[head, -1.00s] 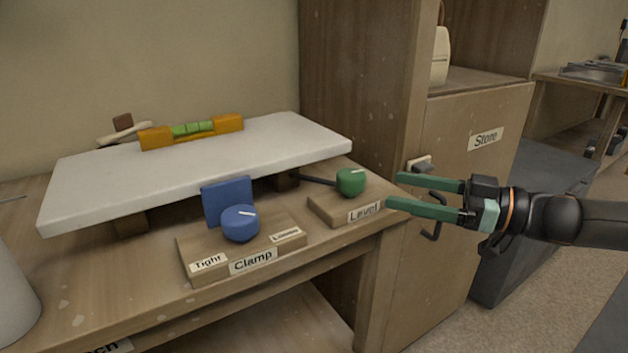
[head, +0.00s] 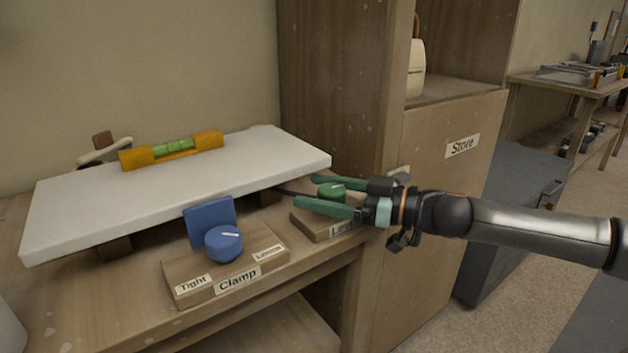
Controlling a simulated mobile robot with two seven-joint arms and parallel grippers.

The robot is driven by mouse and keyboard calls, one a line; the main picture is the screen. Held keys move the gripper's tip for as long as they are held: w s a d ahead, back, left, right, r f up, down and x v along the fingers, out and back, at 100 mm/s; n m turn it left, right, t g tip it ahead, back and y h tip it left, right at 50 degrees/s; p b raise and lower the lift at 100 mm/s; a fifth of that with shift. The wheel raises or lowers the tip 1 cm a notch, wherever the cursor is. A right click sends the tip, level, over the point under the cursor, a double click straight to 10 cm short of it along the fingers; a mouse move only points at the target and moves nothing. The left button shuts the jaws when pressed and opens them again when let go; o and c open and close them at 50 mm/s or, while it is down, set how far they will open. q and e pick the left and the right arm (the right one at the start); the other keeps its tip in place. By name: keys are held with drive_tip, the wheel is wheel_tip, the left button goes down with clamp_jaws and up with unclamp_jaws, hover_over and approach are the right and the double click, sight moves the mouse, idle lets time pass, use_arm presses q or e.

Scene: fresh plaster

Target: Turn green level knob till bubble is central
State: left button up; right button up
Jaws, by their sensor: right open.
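The green level knob (head: 332,190) sits on a wooden block (head: 312,225) whose label is partly hidden by my gripper. My right gripper (head: 308,192) is open, with one green finger on the far side of the knob and one on the near side. I cannot tell whether the fingers touch it. An orange spirit level (head: 137,158) with a green vial (head: 173,146) lies on a tilted white board (head: 180,190). The bubble is too small to place. My left gripper is not in view.
A blue clamp knob (head: 223,243) stands on a wooden block marked Tight, Clamp and Loose, with a blue plate (head: 209,220) behind it. A cabinet labelled Store (head: 462,146) stands at the right.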

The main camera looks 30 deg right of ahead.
drive_tip(key=shift+w+a, duration=0.35)
drive_tip(key=shift+w, duration=0.1)
drive_tip(key=c, duration=1.4)
